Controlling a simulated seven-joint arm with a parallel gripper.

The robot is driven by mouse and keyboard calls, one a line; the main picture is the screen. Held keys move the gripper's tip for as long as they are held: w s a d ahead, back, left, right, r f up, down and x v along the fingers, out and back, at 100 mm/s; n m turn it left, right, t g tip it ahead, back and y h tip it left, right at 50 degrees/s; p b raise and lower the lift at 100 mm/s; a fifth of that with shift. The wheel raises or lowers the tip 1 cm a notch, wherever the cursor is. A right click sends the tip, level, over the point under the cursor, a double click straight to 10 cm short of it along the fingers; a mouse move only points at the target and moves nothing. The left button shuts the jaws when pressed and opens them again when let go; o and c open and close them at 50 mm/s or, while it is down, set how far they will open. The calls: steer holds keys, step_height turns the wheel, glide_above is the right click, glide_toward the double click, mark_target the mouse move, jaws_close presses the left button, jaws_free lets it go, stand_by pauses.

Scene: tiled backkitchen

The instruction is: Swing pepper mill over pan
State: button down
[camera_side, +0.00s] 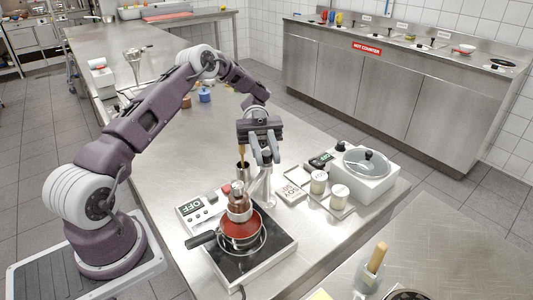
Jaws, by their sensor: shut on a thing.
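My gripper (266,161) is shut, its fingers pointing down, on the top of a pale silver-grey thing that looks like the pepper mill (264,184). The mill is nearly upright, widens towards its lower end, and is right of and behind the pan; I cannot tell whether its base touches anything. The small pan (241,225) has a red filling and a dark handle to the left, and sits on a black hotplate (270,245). A brown-and-silver vessel (239,198) shows at the pan's back edge; whether it stands in or behind the pan is unclear.
A control box marked OFF (198,208) is left of the hotplate. A metal cup with utensils (243,171) stands behind. To the right are a small tray with two jars (319,182) and a white appliance with a round lid (364,165).

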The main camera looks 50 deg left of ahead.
stand_by(0.3)
steer(key=c, duration=1.2)
jaws_free()
steer(key=shift+v, duration=2.05)
step_height(320, 180, up, 7)
steer(key=shift+w+a, duration=0.2)
steer(key=shift+a, duration=0.2)
